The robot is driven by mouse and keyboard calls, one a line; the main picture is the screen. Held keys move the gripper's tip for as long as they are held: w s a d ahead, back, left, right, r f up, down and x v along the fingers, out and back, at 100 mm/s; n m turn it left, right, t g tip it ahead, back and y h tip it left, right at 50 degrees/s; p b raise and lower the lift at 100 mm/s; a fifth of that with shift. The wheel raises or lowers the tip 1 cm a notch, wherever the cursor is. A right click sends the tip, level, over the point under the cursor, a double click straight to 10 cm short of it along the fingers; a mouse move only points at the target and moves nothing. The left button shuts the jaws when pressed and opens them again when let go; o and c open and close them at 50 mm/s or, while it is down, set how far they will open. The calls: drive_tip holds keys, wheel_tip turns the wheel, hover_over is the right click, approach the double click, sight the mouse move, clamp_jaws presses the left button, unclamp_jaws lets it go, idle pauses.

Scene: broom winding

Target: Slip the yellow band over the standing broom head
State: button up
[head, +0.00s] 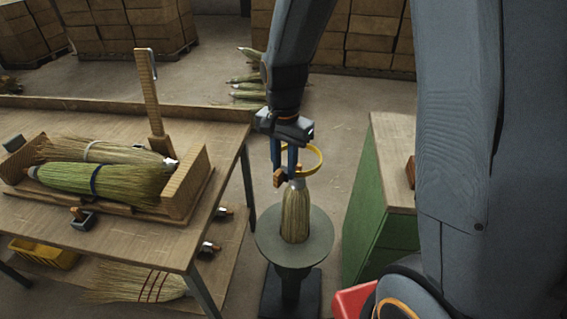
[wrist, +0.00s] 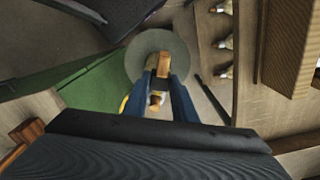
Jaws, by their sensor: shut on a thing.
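The broom head (head: 296,217) stands upright on a round grey pedestal (head: 264,240) in the head view, its narrow, pale-bound top upward. My gripper (head: 284,175) hangs just above that top, pointing down, with blue fingers. It is shut on the wooden tab (head: 279,178) of the yellow band (head: 321,160). The band is a roughly level open ring, seen above the broom's top and apart from its straw. I cannot tell how well it is centred. In the wrist view the tab (wrist: 163,66) shows at the fingertips, and a sliver of band (wrist: 124,104) shows left of the fingers.
A workbench (head: 215,150) at left carries a wooden cradle (head: 186,182) with bound brooms. A green cabinet (head: 361,205) stands close right of the pedestal. A red object (head: 352,300) lies at the lower right. Stacked boxes (head: 372,35) line the back.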

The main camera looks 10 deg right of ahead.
drive_tip(key=shift+f+b, duration=8.6)
drive_tip(key=shift+f, duration=8.25)
drive_tip(key=o, duration=1.1)
drive_tip(key=shift+r, duration=0.1)
drive_tip(key=shift+r, duration=3.8)
drive_tip(key=shift+r, duration=0.1)
